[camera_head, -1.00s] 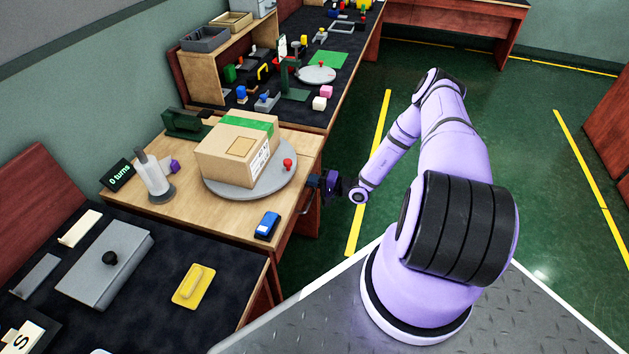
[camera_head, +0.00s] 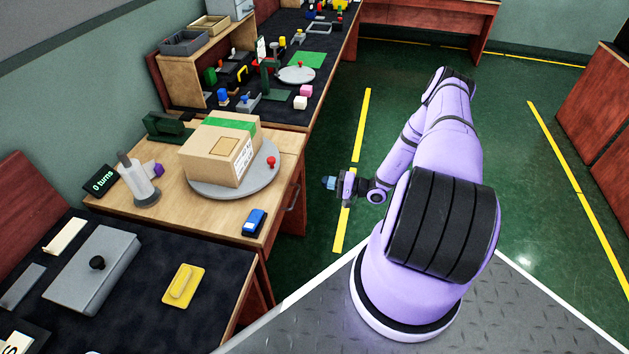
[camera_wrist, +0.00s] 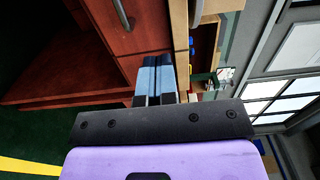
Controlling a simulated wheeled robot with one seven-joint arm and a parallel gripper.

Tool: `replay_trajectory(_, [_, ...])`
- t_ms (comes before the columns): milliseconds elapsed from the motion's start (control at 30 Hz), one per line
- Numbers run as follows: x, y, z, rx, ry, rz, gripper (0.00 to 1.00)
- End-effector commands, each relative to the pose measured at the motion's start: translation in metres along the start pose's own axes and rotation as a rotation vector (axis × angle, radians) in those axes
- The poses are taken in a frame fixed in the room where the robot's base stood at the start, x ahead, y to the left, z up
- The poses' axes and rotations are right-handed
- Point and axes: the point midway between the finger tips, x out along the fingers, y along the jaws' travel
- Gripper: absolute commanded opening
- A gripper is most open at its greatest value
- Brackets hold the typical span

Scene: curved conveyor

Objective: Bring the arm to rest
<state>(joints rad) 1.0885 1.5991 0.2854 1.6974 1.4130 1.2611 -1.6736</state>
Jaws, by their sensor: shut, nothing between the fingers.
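My arm is lilac with dark joint bands and stands at the right of the head view. My gripper (camera_head: 329,183) is over the green floor, to the right of the wooden bench and apart from it. In the wrist view my gripper (camera_wrist: 154,78) shows two blue-grey fingers side by side, shut with nothing between them. The red-brown bench front (camera_wrist: 90,55) with a metal handle lies beyond the fingers in that view.
The wooden bench (camera_head: 225,210) carries a cardboard box (camera_head: 212,167) on a grey turntable (camera_head: 262,178) with a red knob. A blue device (camera_head: 255,221) lies near the bench edge. Dark-topped tables stand before and behind it. Green floor (camera_head: 330,130) with yellow lines is clear around my gripper.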

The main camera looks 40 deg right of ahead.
Motion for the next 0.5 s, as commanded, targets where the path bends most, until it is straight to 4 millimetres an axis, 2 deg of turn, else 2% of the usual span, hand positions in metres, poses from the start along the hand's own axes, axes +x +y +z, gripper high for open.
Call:
replay_trajectory(200, [-0.018,0.0,0.0,0.0,0.0,0.0,0.0])
replay_trajectory(500, [-0.02,-0.003,-0.001,-0.001,-0.007,0.002,0.0])
